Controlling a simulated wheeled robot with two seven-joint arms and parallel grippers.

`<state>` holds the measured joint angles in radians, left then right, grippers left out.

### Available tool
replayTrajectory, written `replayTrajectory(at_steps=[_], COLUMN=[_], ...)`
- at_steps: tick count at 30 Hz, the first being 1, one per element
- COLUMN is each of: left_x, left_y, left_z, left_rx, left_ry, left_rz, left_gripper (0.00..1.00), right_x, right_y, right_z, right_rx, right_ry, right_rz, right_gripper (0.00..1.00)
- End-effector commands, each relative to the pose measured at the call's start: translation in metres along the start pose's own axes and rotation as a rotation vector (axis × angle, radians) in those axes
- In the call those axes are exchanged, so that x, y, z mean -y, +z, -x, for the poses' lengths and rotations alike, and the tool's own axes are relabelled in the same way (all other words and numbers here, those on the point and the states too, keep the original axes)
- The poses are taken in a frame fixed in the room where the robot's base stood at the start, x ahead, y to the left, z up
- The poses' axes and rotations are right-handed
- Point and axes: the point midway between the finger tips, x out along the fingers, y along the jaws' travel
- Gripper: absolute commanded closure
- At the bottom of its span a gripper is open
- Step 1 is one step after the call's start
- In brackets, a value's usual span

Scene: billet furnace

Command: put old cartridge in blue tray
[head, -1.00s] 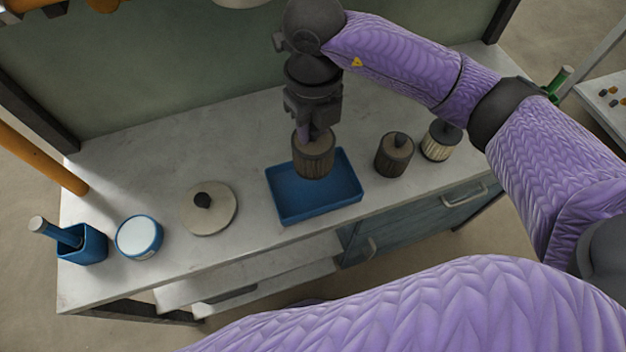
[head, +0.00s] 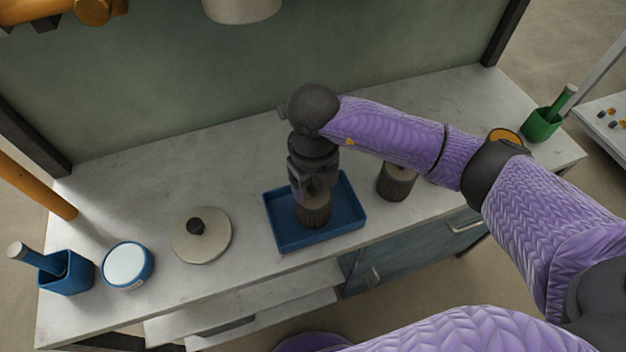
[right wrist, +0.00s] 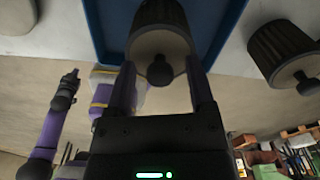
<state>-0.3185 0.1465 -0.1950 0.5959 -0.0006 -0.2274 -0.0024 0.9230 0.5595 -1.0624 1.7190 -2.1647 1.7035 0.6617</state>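The old cartridge, a dark ribbed cylinder with a pale top (head: 313,211), stands in the blue tray (head: 347,224), beneath my right gripper (head: 314,190). In the right wrist view, the cartridge (right wrist: 160,25) shows its pale end and dark knob. The fingers of my right gripper (right wrist: 161,75) are apart on either side of the knob, with clear gaps to it. The tray's blue wall (right wrist: 101,35) shows beside the cartridge. A dark-ended purple arm at the left of the wrist view seems to be my left one; its gripper (right wrist: 70,78) is too small to read.
A second ribbed cartridge (head: 396,182) stands right of the tray, partly behind my right arm. Left of the tray are a round lid with a knob (head: 200,236), a blue-rimmed tin (head: 128,266) and a blue cup (head: 68,275). A green cup (head: 542,124) stands far right.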

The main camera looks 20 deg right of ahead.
Motion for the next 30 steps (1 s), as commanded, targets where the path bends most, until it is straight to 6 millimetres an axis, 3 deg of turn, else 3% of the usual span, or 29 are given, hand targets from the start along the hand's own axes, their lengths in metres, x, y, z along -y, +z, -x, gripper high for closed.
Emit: replayTrajectory(at_steps=[8,18,21,30], left_x=[0.000,-0.006,-0.009,-0.016], left_y=[0.000,-0.011,-0.017,-0.029], left_z=[0.004,0.035,0.040,0.041], left_rx=[-0.002,-0.034,-0.047,-0.071], left_ry=[0.000,0.011,0.016,0.027], left_rz=[-0.002,-0.001,0.000,0.006], left_gripper=[1.00,1.00,1.00,1.00], right_x=[0.000,0.000,0.000,0.000], right_y=[0.000,0.001,0.001,0.000], right_z=[0.007,0.097,0.114,0.123], right_rx=[0.001,0.005,0.004,-0.001], right_ry=[0.000,-0.001,0.000,0.000], right_rz=[0.000,0.001,0.001,0.001], right_gripper=[0.31,0.31,0.31,0.31])
